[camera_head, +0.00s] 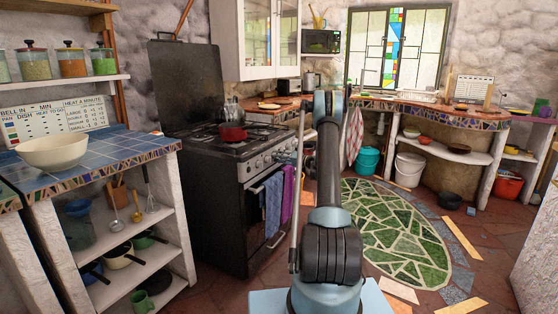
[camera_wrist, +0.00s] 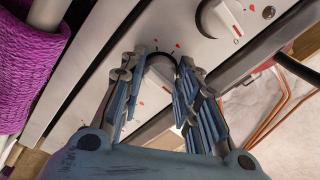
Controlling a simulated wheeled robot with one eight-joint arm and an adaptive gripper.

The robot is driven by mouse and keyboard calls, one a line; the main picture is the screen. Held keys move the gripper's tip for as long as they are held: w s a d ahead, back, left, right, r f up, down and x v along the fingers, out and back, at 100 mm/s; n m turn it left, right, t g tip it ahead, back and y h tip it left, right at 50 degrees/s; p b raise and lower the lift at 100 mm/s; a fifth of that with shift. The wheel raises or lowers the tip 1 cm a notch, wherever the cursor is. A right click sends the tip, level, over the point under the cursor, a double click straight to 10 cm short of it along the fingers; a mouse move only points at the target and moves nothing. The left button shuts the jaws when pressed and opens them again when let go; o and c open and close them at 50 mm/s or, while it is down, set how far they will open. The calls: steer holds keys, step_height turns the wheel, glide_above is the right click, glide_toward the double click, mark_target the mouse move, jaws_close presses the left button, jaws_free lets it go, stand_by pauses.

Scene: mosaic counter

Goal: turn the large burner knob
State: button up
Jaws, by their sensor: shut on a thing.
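The stove (camera_head: 230,190) stands left of centre in the head view, with a row of knobs along its pale front panel (camera_head: 268,160). In the wrist view my gripper (camera_wrist: 158,68) has one finger on each side of a round light-coloured knob (camera_wrist: 160,75) and is shut on it. Red marks show on the panel around this knob. A second knob (camera_wrist: 216,18) sits up and to the right, clear of the fingers. I cannot tell from labels which burner either knob serves. In the head view my gripper is hidden behind my arm.
A purple towel (camera_wrist: 28,55) hangs on the oven rail beside the panel in the wrist view; a blue towel (camera_head: 271,205) hangs there too in the head view. A red pot (camera_head: 232,133) stands on the hob. A green mosaic floor patch (camera_head: 395,235) lies open to the right.

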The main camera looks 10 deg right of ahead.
steer(key=shift+d, duration=0.1)
stand_by(0.4)
steer(key=o, duration=1.1)
steer(key=shift+f, duration=0.1)
steer(key=shift+c, duration=0.2)
steer(key=v, duration=1.2)
